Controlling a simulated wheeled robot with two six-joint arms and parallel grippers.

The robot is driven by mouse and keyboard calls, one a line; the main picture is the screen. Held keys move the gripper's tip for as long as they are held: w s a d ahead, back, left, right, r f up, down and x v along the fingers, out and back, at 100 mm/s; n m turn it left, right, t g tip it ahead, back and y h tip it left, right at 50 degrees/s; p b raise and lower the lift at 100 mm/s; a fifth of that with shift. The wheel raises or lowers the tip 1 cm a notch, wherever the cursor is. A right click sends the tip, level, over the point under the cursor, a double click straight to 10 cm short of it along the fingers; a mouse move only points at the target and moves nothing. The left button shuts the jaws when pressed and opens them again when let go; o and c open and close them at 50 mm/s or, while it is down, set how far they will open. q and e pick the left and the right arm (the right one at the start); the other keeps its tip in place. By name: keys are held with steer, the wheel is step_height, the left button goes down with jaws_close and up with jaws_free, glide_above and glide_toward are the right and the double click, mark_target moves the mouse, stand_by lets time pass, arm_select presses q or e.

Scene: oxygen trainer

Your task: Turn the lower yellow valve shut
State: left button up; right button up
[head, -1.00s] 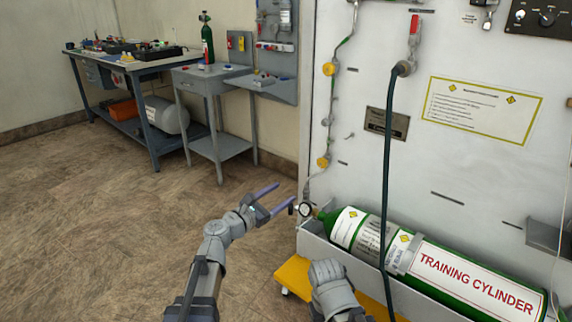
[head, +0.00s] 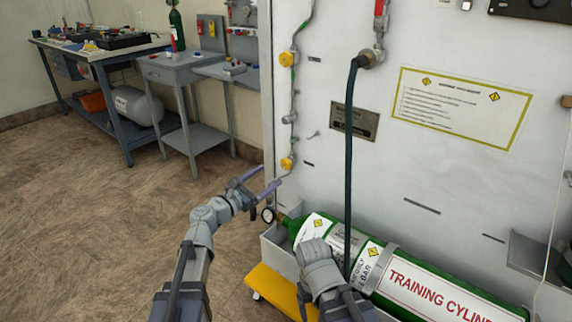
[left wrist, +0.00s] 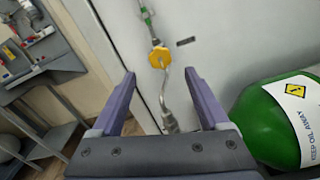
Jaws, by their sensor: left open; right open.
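The lower yellow valve (head: 287,163) sits on a thin pipe at the left edge of the white panel. In the left wrist view the yellow valve (left wrist: 160,57) is ahead of the fingertips, roughly centred between them, with clear space between. My left gripper (head: 262,179) is open and empty, just below and left of the valve, not visibly touching it. Its two purple fingers (left wrist: 158,82) are spread in the left wrist view. My right arm shows at the bottom, in front of the cylinder; its fingertips are not visible. An upper yellow valve (head: 287,58) is higher on the same pipe.
A green training cylinder (head: 435,290) lies in a tray at the panel's foot, with a gauge (head: 267,215) at its left end. A dark hose (head: 349,170) hangs down the panel. A yellow platform (head: 270,283) is below. Floor to the left is clear.

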mark_target(285, 165)
arm_select(q)
steer(key=x, duration=0.7)
steer(key=shift+w+d, duration=0.25)
steer(key=shift+w, duration=0.05)
jaws_close()
stand_by(0.4)
